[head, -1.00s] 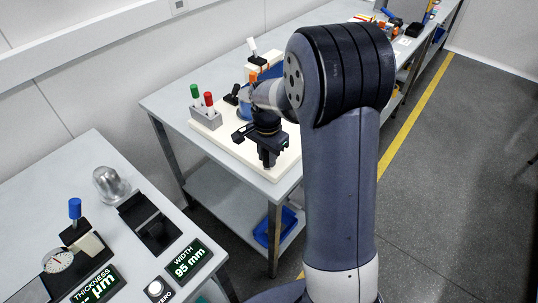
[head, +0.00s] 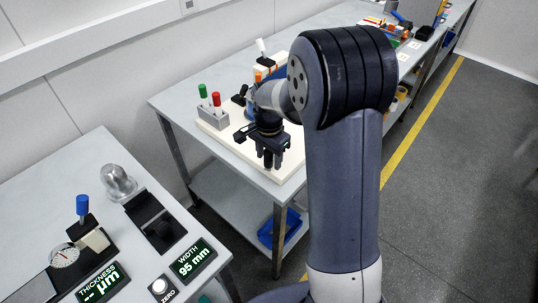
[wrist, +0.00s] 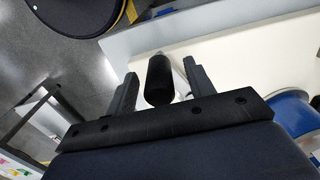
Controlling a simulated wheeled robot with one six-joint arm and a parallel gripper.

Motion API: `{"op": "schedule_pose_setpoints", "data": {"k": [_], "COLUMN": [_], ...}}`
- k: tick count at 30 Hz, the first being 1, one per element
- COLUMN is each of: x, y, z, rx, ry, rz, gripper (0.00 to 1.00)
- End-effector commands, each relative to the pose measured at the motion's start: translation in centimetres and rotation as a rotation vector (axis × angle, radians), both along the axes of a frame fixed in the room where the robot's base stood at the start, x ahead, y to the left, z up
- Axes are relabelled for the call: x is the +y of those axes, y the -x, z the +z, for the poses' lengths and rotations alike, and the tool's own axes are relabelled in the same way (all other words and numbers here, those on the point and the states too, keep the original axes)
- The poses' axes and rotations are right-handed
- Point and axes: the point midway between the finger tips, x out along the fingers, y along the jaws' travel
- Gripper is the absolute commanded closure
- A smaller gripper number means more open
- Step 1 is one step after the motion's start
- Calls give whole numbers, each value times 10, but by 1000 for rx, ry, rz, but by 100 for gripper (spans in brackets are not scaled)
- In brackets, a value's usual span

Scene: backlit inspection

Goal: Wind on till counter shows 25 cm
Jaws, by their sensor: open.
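My gripper (head: 268,163) points down over the cream board (head: 288,166) on the farther bench, near its front edge. In the wrist view my gripper (wrist: 160,72) is open, with a black cylindrical handle (wrist: 159,80) between its two fingers. A pale metal piece shows beside the handle. A blue spool (wrist: 292,112) is at the right of the wrist view. My arm hides part of the board's equipment in the head view. No length counter reading is visible.
A holder (head: 213,118) with green-capped and red-capped pens stands left of my gripper. The near table has a dial gauge (head: 65,257), a THICKNESS display (head: 102,283) reading "-- µm" and a WIDTH display (head: 195,260) reading 95 mm. A blue bin (head: 279,228) sits below.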

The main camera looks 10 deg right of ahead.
Motion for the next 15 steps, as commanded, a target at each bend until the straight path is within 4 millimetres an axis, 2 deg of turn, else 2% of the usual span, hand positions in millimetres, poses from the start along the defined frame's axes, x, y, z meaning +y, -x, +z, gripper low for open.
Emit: {"op": "schedule_pose_setpoints", "data": {"k": [10, 15], "x": [0, 0], "y": [0, 0], "z": [2, 15], "rx": [1, 0], "ry": [0, 0], "rz": [0, 0], "gripper": [49, 49]}}
